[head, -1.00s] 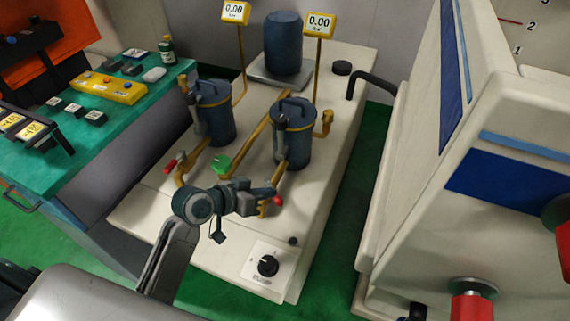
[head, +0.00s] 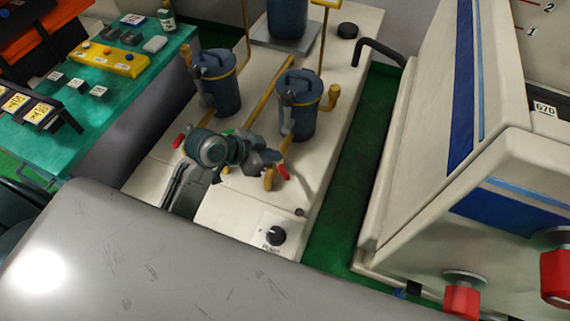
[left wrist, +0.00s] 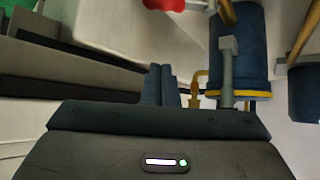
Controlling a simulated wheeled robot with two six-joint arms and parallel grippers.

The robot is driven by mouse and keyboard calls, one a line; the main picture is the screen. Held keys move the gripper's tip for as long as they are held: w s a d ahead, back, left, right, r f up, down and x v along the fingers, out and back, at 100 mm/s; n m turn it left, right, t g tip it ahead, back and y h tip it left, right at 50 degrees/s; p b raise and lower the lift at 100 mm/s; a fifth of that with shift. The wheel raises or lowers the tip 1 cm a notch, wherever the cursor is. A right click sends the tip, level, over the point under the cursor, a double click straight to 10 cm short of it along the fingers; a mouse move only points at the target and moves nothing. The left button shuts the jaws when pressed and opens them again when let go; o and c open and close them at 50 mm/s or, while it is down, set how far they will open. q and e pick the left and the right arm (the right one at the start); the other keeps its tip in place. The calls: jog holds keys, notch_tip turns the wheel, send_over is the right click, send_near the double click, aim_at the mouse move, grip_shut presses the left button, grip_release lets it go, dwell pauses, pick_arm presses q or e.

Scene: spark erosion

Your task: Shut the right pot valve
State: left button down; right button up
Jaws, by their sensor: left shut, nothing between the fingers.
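The right pot (head: 298,108) is a dark blue lidded cylinder on the white bench, and a blue pot also shows in the left wrist view (left wrist: 238,45). A red valve handle (head: 283,172) sits on the brass pipe below the right pot; a red handle also shows at the top of the wrist view (left wrist: 165,4). My left gripper (head: 272,160) is just beside this handle in the head view, with its fingers (left wrist: 160,85) together and empty. I cannot tell whether it touches. My right gripper is not in view.
The left pot (head: 218,82) has its own red handle (head: 178,141). A green handle (head: 228,132) is mostly hidden behind my left gripper. A black knob (head: 275,235) is at the bench front. A white machine (head: 410,170) stands right, across a strip of green floor.

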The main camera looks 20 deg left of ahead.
aim_at(285, 170)
pick_arm(q)
jog(key=w+d+f+p, duration=0.1)
jog(key=f, duration=0.1)
jog(key=w+d+f+p, duration=0.1)
jog(key=f, duration=0.2)
jog(key=w+d+f+p, duration=0.1)
jog(key=f+p, duration=0.1)
jog(key=shift+f, duration=0.35)
jog(key=shift+s+a+f, duration=0.2)
jog(key=shift+s+a, duration=0.05)
jog(key=shift+a, duration=0.05)
jog(key=shift+d, duration=0.1)
